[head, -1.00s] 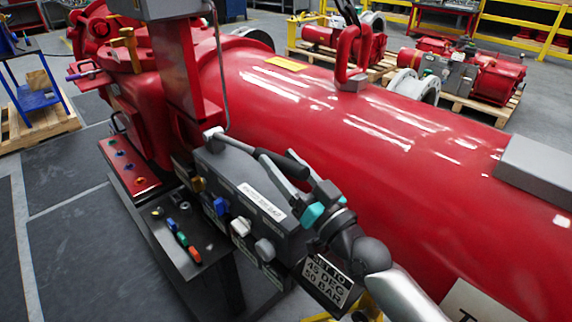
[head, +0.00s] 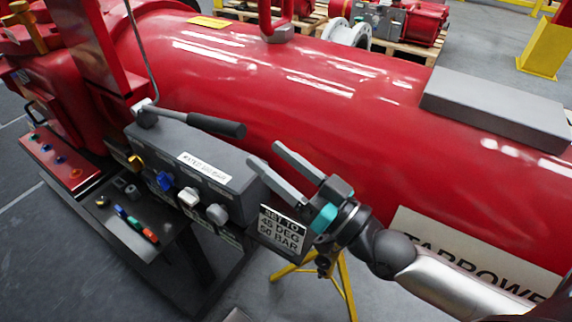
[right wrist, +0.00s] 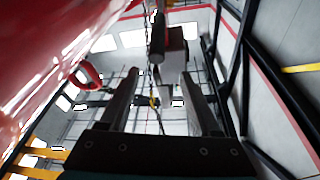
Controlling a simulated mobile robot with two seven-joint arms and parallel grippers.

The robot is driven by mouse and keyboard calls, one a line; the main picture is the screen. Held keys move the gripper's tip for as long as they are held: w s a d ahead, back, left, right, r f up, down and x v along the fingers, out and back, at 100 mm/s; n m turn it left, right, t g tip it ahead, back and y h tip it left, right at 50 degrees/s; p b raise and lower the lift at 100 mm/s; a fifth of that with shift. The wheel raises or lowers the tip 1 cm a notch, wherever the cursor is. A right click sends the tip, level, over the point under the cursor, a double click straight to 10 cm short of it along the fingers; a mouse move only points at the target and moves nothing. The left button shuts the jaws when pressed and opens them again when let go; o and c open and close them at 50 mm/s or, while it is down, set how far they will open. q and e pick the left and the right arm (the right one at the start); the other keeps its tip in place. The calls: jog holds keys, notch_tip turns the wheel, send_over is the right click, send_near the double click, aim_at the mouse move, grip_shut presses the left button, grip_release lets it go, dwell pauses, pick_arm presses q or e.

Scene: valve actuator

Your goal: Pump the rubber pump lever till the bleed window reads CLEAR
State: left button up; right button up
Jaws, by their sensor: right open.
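The pump lever has a black rubber grip (head: 215,124) on a metal arm. It sticks out to the right above the grey control box (head: 205,165), close to the red cylinder. My right gripper (head: 264,153) is open and empty. Its fingers point up and left, just right of and below the grip's free end, with a visible gap in the picture. In the right wrist view both fingers (right wrist: 160,75) stand apart, and a dark rod, probably the lever grip (right wrist: 158,38), shows beyond them. I cannot make out the bleed window. My left gripper is not in view.
The large red cylinder (head: 330,110) fills the space behind the lever. Blue and white knobs (head: 188,196) project from the box front. A sign (head: 282,232) hangs close to my right wrist. A tray (head: 100,225) with coloured pieces is at lower left.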

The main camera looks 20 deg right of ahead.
jog(key=shift+r+v, duration=0.25)
jog(key=shift+v, duration=0.75)
